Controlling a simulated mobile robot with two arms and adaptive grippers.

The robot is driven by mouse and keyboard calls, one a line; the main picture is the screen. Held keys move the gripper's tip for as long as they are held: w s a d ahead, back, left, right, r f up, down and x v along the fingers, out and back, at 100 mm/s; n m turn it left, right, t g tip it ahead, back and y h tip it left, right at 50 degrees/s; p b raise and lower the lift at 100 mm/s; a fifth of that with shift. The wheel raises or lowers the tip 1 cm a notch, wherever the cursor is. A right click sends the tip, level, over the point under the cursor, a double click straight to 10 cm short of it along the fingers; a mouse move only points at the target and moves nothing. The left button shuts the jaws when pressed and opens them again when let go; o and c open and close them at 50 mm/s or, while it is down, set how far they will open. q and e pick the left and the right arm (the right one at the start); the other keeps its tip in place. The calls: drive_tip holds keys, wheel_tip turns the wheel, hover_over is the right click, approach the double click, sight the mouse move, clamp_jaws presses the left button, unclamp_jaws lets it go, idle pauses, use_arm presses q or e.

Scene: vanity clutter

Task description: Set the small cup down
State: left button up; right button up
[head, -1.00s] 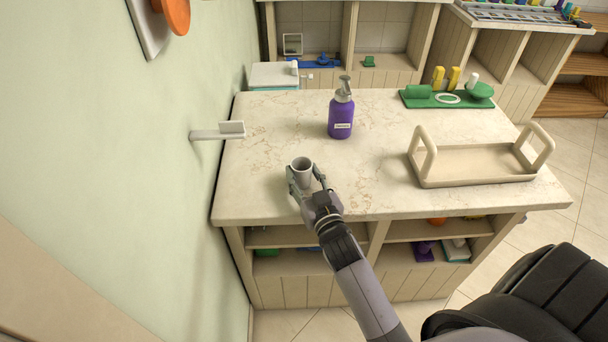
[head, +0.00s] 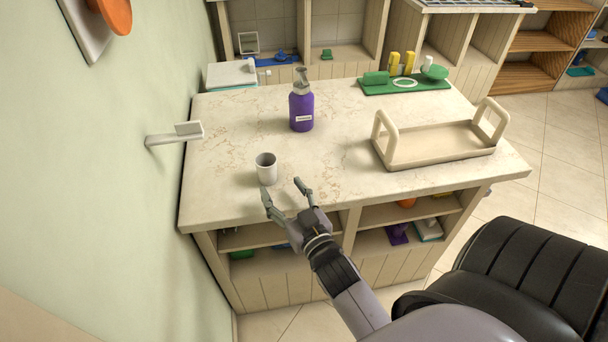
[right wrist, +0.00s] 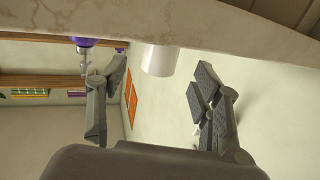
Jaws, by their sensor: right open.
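The small cup (head: 266,169) is light grey-white and stands upright on the marble-look counter (head: 225,200), near its front left part. It also shows in the right wrist view (right wrist: 158,60), beyond and between the fingers. My right gripper (head: 285,192) is open and empty at the counter's front edge. Its fingertips are just in front of the cup, apart from it as far as I can see. In the right wrist view the two fingers (right wrist: 155,88) are spread wide with nothing between them. My left gripper is not in view.
A purple pump bottle (head: 302,106) stands behind the cup. A beige tray with two handles (head: 440,150) is at the right. A green set (head: 405,84) lies at the back right. The counter around the cup is clear.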

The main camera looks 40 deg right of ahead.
drive_tip(key=s+a, duration=0.1)
drive_tip(key=s, duration=0.9)
drive_tip(key=shift+a+b, duration=0.2)
drive_tip(key=shift+b, duration=0.25)
